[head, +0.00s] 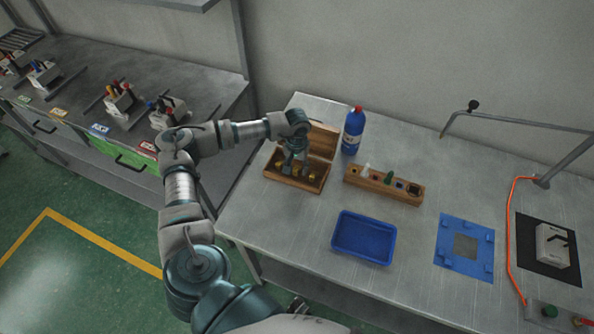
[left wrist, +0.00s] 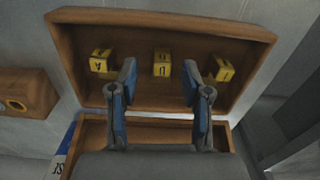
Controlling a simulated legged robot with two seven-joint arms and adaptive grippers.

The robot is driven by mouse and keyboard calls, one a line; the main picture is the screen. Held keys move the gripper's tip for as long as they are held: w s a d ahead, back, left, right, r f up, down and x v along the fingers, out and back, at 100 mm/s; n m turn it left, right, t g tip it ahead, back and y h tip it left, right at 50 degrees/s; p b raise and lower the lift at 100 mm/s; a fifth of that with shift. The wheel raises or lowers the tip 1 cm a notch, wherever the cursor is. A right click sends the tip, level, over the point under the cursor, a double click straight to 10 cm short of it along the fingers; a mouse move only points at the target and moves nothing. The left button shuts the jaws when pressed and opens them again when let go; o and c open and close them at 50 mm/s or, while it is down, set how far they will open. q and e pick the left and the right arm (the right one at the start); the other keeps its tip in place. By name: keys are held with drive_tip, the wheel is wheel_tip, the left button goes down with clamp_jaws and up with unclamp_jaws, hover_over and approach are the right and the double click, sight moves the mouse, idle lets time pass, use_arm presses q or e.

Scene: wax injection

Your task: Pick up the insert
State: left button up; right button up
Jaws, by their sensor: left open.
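A wooden box (head: 291,184) with its lid raised stands on the table at the back left. Small yellow inserts (head: 311,175) lie inside it. In the left wrist view the box (left wrist: 240,35) holds three yellow lettered inserts: a left one (left wrist: 100,61), a middle one (left wrist: 162,64) and a right one (left wrist: 219,69). My left gripper (head: 293,166) is over the box, pointing down. Its open fingers (left wrist: 158,78) stand either side of the middle insert's line, with nothing between them. I cannot tell how far above the insert they are.
A blue tray (head: 363,238), a blue mat (head: 466,232) and a white device (head: 552,245) lie farther right. The front left of the table is clear.

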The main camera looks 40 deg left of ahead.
use_arm(q)
drive_tip(key=shift+a+f, duration=0.25)
drive_tip(key=shift+f, duration=0.05)
drive_tip(key=c, duration=0.7)
drive_tip(key=shift+d, duration=0.1)
clamp_jaws()
drive_tip(key=shift+d, duration=0.1)
drive_tip(key=shift+r, duration=0.1)
